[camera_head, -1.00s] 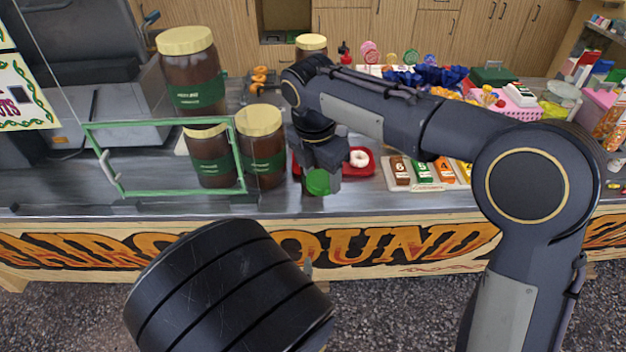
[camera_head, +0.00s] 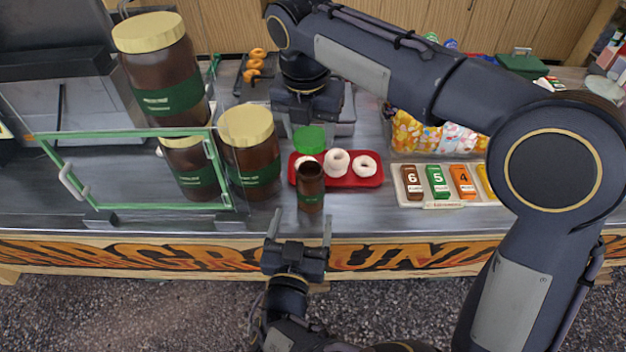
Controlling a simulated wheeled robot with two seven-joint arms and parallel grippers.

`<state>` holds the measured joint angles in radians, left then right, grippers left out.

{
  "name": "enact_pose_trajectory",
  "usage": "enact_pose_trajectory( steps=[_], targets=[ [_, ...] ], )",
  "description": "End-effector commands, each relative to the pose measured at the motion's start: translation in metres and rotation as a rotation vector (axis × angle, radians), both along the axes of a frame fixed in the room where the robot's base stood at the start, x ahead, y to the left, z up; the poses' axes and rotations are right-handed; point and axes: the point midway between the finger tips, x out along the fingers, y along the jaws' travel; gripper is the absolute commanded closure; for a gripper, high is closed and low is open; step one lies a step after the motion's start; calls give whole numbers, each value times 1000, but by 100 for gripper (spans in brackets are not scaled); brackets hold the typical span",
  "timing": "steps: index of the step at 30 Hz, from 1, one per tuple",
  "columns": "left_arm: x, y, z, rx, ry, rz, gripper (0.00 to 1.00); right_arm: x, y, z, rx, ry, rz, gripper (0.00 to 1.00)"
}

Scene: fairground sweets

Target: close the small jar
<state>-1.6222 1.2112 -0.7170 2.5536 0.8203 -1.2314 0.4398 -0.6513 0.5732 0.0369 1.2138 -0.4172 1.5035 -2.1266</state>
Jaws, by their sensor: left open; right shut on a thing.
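The small jar (camera_head: 311,190) is brown with a green label. It stands upright near the counter's front edge, its top open. My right gripper (camera_head: 309,126) is shut on a green lid (camera_head: 309,140), held apart from the jar, above and behind it in the picture. My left gripper (camera_head: 300,228) is open and empty, just in front of the small jar, with its fingers pointing toward the counter. Its fingertips show on either side below the jar, and nothing is between them.
Large brown jars with cream lids (camera_head: 250,127) stand left of the small jar, beside a green-framed glass panel (camera_head: 140,133). A red tray (camera_head: 347,181) with white doughnuts lies close behind it. Numbered boxes (camera_head: 438,182) stand to the right.

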Motion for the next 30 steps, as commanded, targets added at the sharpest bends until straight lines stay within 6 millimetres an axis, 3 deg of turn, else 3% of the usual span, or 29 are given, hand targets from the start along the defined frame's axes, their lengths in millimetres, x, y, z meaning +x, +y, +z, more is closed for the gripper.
enact_pose_trajectory(
  steps=[11, 24, 30],
  targets=[
    [6, -1, 0, -2, 1, 2, 20, 0, 0, 0, 0, 0, -1, 67],
    [82, -13, 0, 0, 0, 3, 20, 0, 0, 0, 0, 0, -1, 67],
    [108, -18, -1, -1, 1, 1, 20, 0, 0, 0, 0, 0, -1, 67]
  ],
)
